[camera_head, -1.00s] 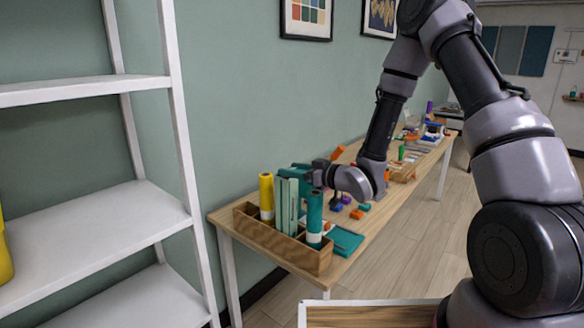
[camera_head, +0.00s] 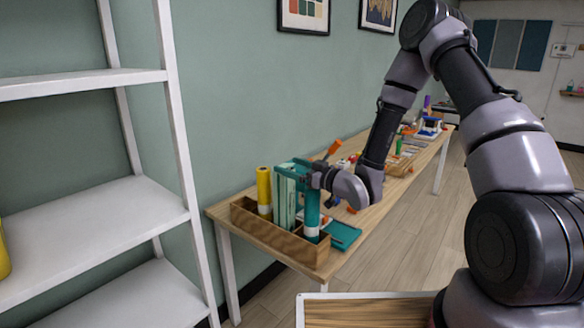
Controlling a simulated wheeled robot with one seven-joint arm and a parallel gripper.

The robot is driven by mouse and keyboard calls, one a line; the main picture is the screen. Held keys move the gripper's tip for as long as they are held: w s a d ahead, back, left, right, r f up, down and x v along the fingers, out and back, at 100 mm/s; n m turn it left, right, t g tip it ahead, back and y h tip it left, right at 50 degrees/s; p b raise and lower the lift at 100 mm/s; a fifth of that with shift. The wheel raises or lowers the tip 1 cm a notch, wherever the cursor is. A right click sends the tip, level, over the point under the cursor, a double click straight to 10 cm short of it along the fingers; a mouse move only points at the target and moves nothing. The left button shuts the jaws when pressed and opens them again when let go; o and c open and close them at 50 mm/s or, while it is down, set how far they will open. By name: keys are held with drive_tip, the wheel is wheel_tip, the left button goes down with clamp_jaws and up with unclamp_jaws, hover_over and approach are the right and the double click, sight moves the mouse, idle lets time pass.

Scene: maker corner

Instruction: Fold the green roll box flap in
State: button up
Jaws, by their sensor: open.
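The green roll box (camera_head: 284,208) is a tall, narrow, pale green box standing upright in a wooden tray (camera_head: 288,246) on the bench. It stands between a yellow roll (camera_head: 264,192) and a teal roll (camera_head: 311,214). My gripper (camera_head: 297,172) is open and reaches in from the right at the height of the box top. Teal parts around its tip overlap the upper box, and I cannot tell them all apart. The flap and any contact with it are too small or hidden to make out. The gripper body covers the top of the teal roll.
The bench (camera_head: 377,208) runs back along the wall with several small tools and coloured parts. A teal flat piece (camera_head: 343,236) lies right of the tray. A white shelf (camera_head: 110,210) stands at left. A wood-topped surface (camera_head: 368,312) is in the foreground.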

drive_tip(key=v, duration=1.1)
drive_tip(key=shift+w+a, duration=0.1)
drive_tip(key=shift+w, duration=0.1)
drive_tip(key=c, duration=0.6)
drive_tip(key=w+h, duration=0.1)
drive_tip(key=w, duration=0.2)
drive_tip(key=shift+a+r, duration=0.1)
drive_tip(key=shift+a, duration=0.05)
clamp_jaws()
drive_tip(key=w+a+r+g+h, duration=0.1)
drive_tip(key=w+r+g+h, duration=0.1)
drive_tip(key=w+r+h, duration=0.45)
drive_tip(key=s+a+r+g+h, duration=0.2)
drive_tip(key=s+a+r+g, duration=0.3)
drive_tip(key=r, duration=0.5)
hover_over(287, 166)
drive_tip(key=s+d, duration=0.1)
drive_tip(key=shift+g, duration=0.3)
wheel_tip(287, 166, down, 9)
drive_tip(key=shift+r, duration=0.2)
drive_tip(key=f, duration=0.3)
drive_tip(key=shift+s+d+f, duration=0.1)
drive_tip(key=shift+d+f, duration=0.15)
drive_tip(key=shift+d, duration=0.1)
drive_tip(key=shift+f, duration=0.5)
